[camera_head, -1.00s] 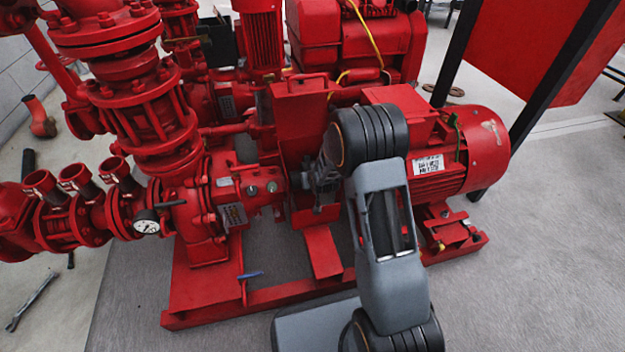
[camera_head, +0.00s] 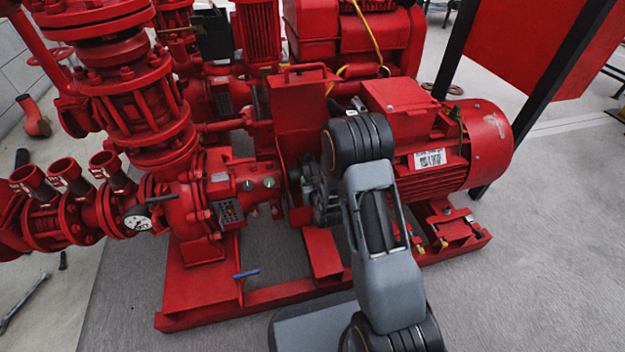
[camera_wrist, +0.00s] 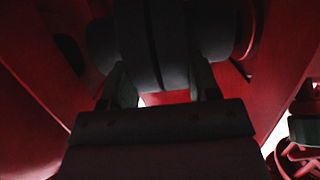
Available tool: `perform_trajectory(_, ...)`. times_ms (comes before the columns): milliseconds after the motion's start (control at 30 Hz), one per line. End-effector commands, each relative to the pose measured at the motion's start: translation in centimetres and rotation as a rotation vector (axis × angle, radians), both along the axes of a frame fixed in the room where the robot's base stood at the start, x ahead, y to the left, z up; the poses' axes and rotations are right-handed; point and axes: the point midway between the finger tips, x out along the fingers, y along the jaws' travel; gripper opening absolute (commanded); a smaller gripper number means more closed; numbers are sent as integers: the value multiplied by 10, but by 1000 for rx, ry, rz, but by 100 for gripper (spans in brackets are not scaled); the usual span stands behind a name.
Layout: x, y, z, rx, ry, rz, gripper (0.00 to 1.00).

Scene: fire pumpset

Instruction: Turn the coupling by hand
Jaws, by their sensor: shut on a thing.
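The dark, rounded coupling (camera_wrist: 160,40) fills the upper middle of the wrist view, between red walls. My gripper (camera_wrist: 163,78) is shut on it, with one finger on each side of its lower part. In the head view my gripper (camera_head: 322,197) reaches in beside the red upright guard (camera_head: 300,115), between the pump (camera_head: 190,210) and the red motor (camera_head: 440,150). The coupling is mostly hidden there by the guard and my arm. The wrist view is dark, so the finger contact is hard to see in detail.
A red base frame (camera_head: 270,308) runs below the pump and motor. A blue-handled part (camera_head: 246,274) is at its left. A black-framed red panel (camera_head: 530,40) is at the right. Grey floor (camera_head: 550,250) is clear at the right.

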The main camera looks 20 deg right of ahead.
Motion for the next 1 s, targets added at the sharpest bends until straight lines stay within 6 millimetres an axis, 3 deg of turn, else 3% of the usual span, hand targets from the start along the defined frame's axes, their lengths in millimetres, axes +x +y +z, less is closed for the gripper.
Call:
perform_trajectory(500, -2, 0, -13, 0, -222, 1, 32)
perform_trajectory(1000, -2, 0, -17, 0, -308, 1, 32)
